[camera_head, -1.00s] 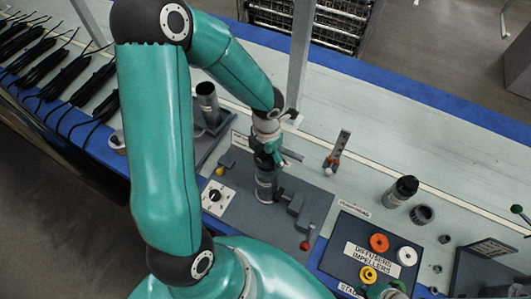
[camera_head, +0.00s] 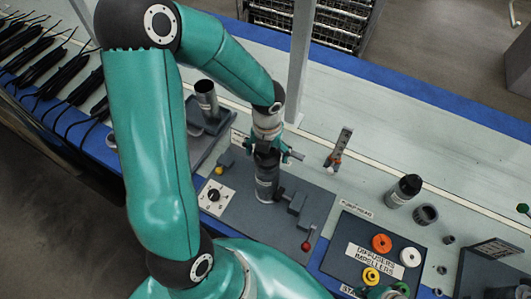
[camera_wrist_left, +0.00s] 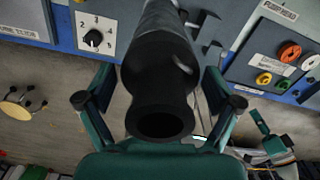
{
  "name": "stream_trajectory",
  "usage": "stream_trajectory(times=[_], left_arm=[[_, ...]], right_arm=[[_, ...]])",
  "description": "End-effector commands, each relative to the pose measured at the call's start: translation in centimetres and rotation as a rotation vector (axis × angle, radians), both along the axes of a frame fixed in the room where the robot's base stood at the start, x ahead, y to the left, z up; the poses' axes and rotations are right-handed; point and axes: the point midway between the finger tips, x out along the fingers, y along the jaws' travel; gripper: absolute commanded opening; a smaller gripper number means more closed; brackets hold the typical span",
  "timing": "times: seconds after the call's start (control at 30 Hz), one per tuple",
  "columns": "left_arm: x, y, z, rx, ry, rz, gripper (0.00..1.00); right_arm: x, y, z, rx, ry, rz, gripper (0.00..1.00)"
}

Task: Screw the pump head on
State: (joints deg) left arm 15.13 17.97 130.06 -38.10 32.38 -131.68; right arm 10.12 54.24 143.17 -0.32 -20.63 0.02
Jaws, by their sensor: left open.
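The grey pump tube (camera_head: 266,188) stands upright in a fixture on the dark grey work plate (camera_head: 240,222). A black pump head (camera_head: 266,165) sits on top of it, and it also shows large in the left wrist view (camera_wrist_left: 160,75). I cannot tell whether its thread is seated. My left gripper (camera_head: 268,152) is directly above the tube. Its two fingers stand apart on either side of the pump head, with a visible gap at each side in the wrist view (camera_wrist_left: 160,102). My right gripper (camera_head: 384,291) shows only as green parts at the bottom edge; its opening is unclear.
A clamp with a red knob (camera_head: 306,246) sits right of the tube, and a numbered dial (camera_head: 213,196) left. Another black-topped cylinder (camera_head: 404,190) and a dark ring (camera_head: 426,214) stand farther right. A dark tray (camera_head: 345,233) holds coloured rings. A grey post (camera_head: 300,60) rises behind.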

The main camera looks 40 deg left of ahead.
Motion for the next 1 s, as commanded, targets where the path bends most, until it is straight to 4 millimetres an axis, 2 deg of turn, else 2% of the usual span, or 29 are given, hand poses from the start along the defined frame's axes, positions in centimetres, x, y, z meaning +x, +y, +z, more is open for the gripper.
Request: stream_trajectory(times=[1.0], left_arm=[[0.1, -0.1, -0.2, -0.001, 0.000, 0.952, 0.91]], right_arm=[[0.0, 0.0, -5.0, 0.000, 0.000, 0.000, 0.00]])
